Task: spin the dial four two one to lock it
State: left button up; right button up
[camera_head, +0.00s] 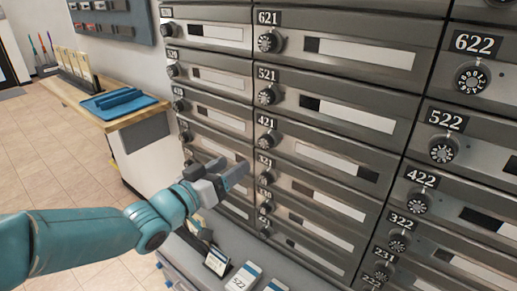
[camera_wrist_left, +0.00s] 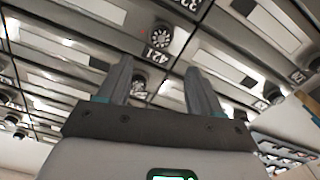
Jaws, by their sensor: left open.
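The dial of mailbox 421 (camera_head: 266,143) is a dark round knob below its 421 label, in the middle column of grey boxes. It also shows in the left wrist view (camera_wrist_left: 159,37), beyond the fingertips, beside its label. My left gripper (camera_head: 232,171) is open, below and to the left of this dial in the head view. Its two fingers (camera_wrist_left: 160,66) point towards the boxes and hold nothing. Another dial (camera_wrist_left: 138,88) shows between the fingers, deeper in the gap. My right gripper is not in view.
Dials 521 (camera_head: 267,97) and 621 (camera_head: 270,42) sit above, and dial 422 (camera_head: 418,203) is to the right. A wooden counter (camera_head: 112,116) with a blue tray stands at the left. Cards (camera_head: 243,279) lie on a ledge below the boxes.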

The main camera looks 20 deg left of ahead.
aim_at(264, 144)
pick_arm(q)
jog(key=x, duration=1.1)
jog(key=shift+w+f, duration=0.1)
jog(key=shift+w, duration=0.1)
jog(key=shift+c, duration=0.3)
jog(key=c, duration=1)
